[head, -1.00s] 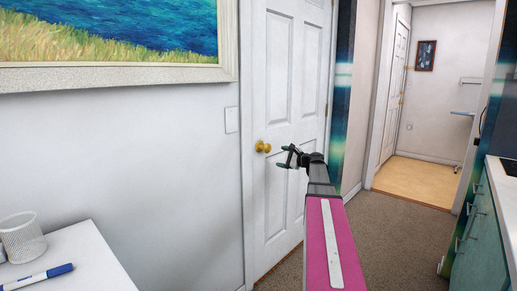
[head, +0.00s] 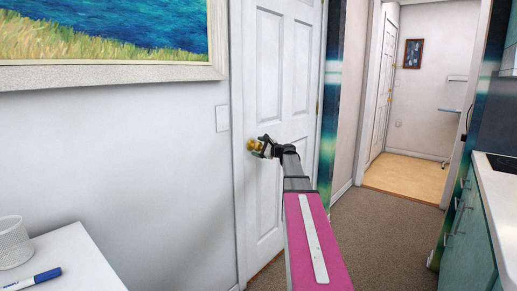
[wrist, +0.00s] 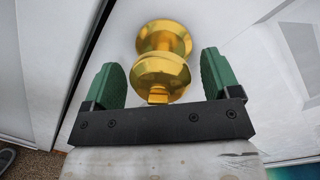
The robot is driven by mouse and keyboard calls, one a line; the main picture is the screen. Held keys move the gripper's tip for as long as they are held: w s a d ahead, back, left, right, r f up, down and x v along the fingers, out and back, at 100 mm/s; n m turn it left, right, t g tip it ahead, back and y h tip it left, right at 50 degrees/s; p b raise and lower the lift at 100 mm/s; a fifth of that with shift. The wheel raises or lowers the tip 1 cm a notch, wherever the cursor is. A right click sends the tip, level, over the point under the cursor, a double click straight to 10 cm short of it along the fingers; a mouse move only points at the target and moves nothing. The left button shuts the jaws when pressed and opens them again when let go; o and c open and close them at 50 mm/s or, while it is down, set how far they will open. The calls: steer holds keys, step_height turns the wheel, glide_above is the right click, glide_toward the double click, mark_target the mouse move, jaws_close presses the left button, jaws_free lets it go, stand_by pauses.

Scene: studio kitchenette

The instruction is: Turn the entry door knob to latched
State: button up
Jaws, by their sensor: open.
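The brass entry door knob (head: 252,145) is on the left side of the white panelled door (head: 268,190), which looks closed in its frame. In the wrist view the round gold knob (wrist: 161,74) lies between the two green finger pads of my gripper (wrist: 160,80). The gripper is open, with a gap between the knob and each pad. In the head view my gripper (head: 263,147) is at the knob and partly covers it. I cannot tell the latch state from these frames.
A light switch (head: 222,118) and a framed painting (head: 110,74) are on the wall left of the door. A white table (head: 65,262) with a mesh cup (head: 14,243) and a blue marker (head: 33,280) stands at lower left. Carpet is clear right of my arm.

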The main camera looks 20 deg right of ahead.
steer(key=c, duration=0.9)
steer(key=n, duration=0.4)
steer(key=shift+n, duration=0.4)
steer(key=n+h, duration=0.1)
steer(key=n, duration=0.3)
steer(key=shift+a, duration=0.1)
steer(key=shift+f+n, duration=0.1)
steer(key=shift+n, duration=0.3)
steer(key=o, duration=0.9)
